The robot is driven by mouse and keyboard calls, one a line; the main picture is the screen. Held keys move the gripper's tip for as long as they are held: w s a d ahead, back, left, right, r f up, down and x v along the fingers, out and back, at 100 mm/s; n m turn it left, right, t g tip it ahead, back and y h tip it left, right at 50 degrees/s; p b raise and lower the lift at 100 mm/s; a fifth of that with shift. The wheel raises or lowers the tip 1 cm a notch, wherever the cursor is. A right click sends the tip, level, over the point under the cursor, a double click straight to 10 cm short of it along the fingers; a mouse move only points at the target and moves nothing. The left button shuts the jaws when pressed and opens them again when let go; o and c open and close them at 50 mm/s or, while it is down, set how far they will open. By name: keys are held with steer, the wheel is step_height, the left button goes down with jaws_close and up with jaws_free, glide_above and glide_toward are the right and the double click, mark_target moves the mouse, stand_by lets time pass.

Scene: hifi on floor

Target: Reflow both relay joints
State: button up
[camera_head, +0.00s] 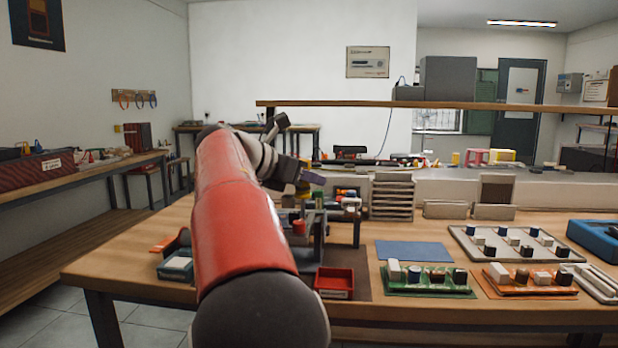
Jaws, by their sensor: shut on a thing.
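My red arm reaches over the left of the bench, and my gripper (306,184) is at its far end, above a cluttered fixture. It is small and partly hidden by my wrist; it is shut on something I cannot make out. A green board (395,288) with several white, blue, dark and brown parts lies at the bench's front. An orange board (498,290) with similar parts lies to its right. I cannot tell which parts are relays, and their joints are too small to see. My gripper is left of and behind both boards.
A red tray (334,282) and a teal-and-white box (176,269) are near the front left. A blue mat (412,250) lies bare behind the green board. A grey tray (474,247) of parts and a blue case (597,240) are to the right. A shelf (450,104) spans above.

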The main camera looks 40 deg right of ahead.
steer(key=shift+f, duration=0.15)
step_height(320, 180, up, 2)
steer(key=shift+w+r+p, duration=0.1)
steer(key=shift+p, duration=0.55)
steer(key=shift+r, duration=1.25)
